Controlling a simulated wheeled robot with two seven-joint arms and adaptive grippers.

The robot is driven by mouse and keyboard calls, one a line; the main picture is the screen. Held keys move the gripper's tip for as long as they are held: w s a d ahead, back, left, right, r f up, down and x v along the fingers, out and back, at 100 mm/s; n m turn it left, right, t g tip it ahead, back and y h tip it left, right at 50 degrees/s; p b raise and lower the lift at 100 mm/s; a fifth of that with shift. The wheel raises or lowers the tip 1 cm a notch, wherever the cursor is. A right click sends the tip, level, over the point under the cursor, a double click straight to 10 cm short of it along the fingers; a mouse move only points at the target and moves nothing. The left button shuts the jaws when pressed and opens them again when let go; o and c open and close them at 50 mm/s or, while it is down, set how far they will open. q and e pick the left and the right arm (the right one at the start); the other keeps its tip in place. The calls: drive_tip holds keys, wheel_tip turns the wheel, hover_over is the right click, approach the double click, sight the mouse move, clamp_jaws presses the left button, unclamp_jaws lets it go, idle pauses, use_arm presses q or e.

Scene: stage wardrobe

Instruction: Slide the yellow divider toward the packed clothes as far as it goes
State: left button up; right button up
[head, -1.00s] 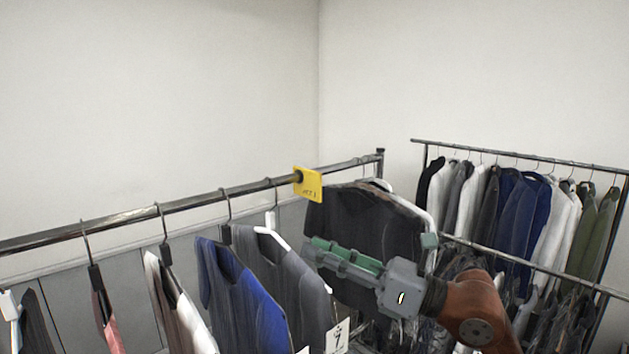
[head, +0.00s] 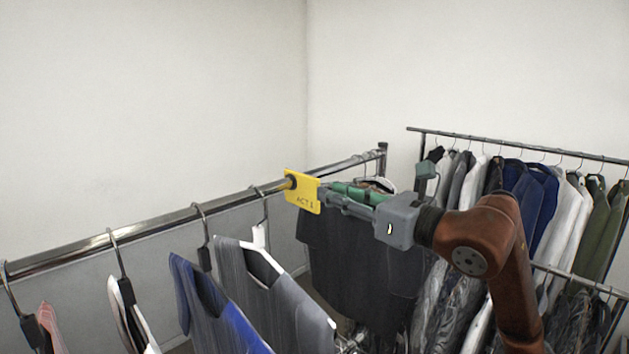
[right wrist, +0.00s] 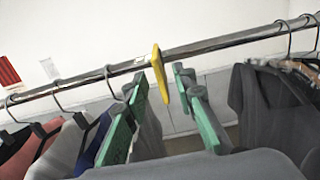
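The yellow divider (head: 302,191), marked "ACT 1", hangs on the metal rail (head: 155,221). In the right wrist view the divider (right wrist: 159,73) shows nearly edge-on. My right gripper (head: 328,193) is at the divider's right edge in the head view. In the wrist view its green fingers (right wrist: 161,82) are apart, one on each side of the divider, with visible gaps. Dark clothes (head: 350,262) hang close together beyond the divider. On its near side, a grey garment (head: 275,290) and a blue garment (head: 205,305) hang more spread out. My left gripper is not in view.
The rail ends at an upright post (head: 382,160) beyond the dark clothes. A second rack (head: 520,148) full of jackets stands at the right. In the wrist view, hanger hooks (right wrist: 108,80) sit on the rail left of the divider, with a bare stretch to its right.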

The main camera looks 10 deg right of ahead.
sight(315, 212)
drive_tip(key=p+x, duration=0.1)
drive_tip(key=x, duration=0.4)
drive_tip(key=shift+s+a+r+p, duration=0.1)
drive_tip(key=shift+a+p, duration=0.15)
drive_tip(key=shift+p, duration=0.1)
drive_tip(key=shift+w+a, duration=0.2)
drive_tip(key=shift+w, duration=0.3)
drive_tip(key=shift+c, duration=1.2)
clamp_jaws()
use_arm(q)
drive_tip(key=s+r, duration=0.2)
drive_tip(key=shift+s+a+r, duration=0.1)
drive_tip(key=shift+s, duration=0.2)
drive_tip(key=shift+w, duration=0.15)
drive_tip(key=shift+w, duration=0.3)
